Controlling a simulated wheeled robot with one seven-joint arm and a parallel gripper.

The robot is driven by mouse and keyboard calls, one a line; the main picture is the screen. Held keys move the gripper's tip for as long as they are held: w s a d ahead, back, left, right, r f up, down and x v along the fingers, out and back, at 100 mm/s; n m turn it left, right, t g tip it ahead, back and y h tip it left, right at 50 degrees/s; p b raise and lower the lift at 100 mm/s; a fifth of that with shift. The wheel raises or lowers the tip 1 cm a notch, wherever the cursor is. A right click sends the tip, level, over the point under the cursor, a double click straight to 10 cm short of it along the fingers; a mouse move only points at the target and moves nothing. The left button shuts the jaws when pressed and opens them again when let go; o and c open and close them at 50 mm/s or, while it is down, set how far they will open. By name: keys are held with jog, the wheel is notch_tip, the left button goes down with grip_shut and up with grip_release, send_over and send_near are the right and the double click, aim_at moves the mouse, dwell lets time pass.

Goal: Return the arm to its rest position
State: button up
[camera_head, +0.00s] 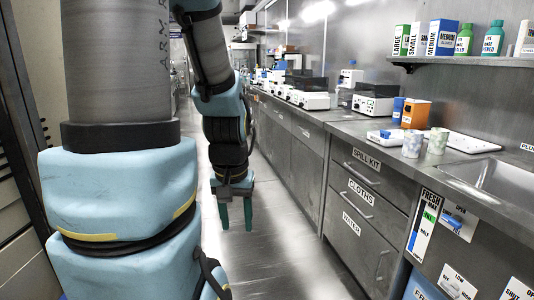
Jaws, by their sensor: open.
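My gripper (236,212) hangs at the end of my arm in the left half of the picture, with its two teal fingers pointing down. The fingers are apart, with nothing visible between them. The gripper is over the aisle floor (275,240), to the left of the drawer fronts, and touches nothing that I can see. My arm's large blue and grey links fill the left side and hide what lies behind them.
A steel counter (335,122) with drawers runs along the right. On it are two patterned cups (412,143), an orange box (416,114), a white tray (470,143), a sink (500,178) and lab instruments (373,100). A shelf (450,60) holds boxes and bottles. The aisle floor is clear.

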notch_tip(320, 180, up, 16)
jog(key=p, duration=1.3)
jog(key=shift+f, duration=0.15)
jog(key=shift+d, duration=0.1)
